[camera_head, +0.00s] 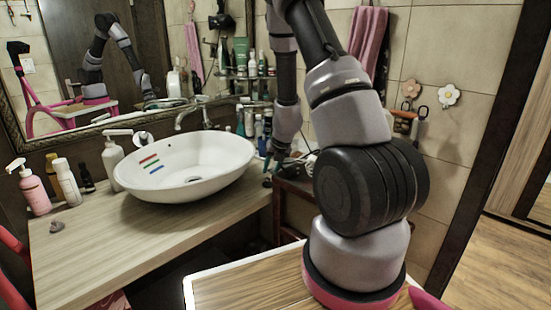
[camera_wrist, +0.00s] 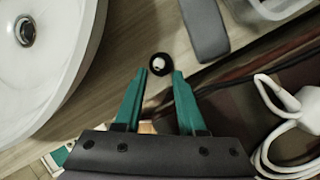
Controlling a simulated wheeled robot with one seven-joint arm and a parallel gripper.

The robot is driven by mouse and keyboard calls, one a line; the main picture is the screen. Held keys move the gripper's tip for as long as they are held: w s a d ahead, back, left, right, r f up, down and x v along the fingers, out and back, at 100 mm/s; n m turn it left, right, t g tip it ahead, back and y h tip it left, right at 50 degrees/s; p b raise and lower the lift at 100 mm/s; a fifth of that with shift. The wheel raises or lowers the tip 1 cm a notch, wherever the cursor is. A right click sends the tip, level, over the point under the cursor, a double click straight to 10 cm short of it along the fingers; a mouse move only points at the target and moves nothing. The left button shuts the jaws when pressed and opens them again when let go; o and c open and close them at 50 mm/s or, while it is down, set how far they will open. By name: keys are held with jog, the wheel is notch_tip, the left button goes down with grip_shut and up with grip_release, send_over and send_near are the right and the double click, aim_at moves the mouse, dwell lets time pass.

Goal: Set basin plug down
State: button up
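A small round black piece with a pale centre (camera_wrist: 160,64), which looks like the basin plug, is on the wood-grain counter just beyond my fingertips in the wrist view. My gripper (camera_wrist: 161,73) has its two teal fingers apart, with nothing clamped between them. In the head view my gripper (camera_head: 268,172) is low at the counter's right end, beside the white basin (camera_head: 185,165). The plug cannot be made out there. The basin, with its metal drain (camera_wrist: 25,31), is at the left of the wrist view.
A grey block-like item (camera_wrist: 204,28) lies close to the plug. A white corded device (camera_wrist: 285,105) is at the right, off the counter. Bottles (camera_head: 66,181) stand at the counter's left.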

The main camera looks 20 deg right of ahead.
jog(key=v, duration=0.7)
jog(key=shift+r, duration=0.25)
jog(key=shift+a+r, duration=0.1)
jog(key=shift+r, duration=0.2)
jog(key=s+a+r+n+t+y, duration=0.1)
jog(key=s+a+r+n, duration=0.15)
jog(key=r+n, duration=0.4)
jog(key=s+a+r+n+y, duration=0.1)
jog(key=a+r+n, duration=0.35)
jog(key=r, duration=0.25)
jog(key=s+a+r+n+t+y, duration=0.1)
jog(key=s+a+r+n, duration=0.15)
jog(key=r+n, duration=0.4)
jog(key=s+r+n+h, duration=0.1)
jog(key=s+r+n, duration=0.4)
jog(key=s+n, duration=0.3)
jog(key=s+r+n+h, duration=0.1)
jog(key=s+r+n, duration=0.4)
jog(key=s+n, duration=0.4)
jog(key=shift+s+a, duration=0.3)
jog(key=shift+s, duration=0.3)
jog(key=shift+r+n, duration=0.15)
jog(key=shift+n, duration=0.1)
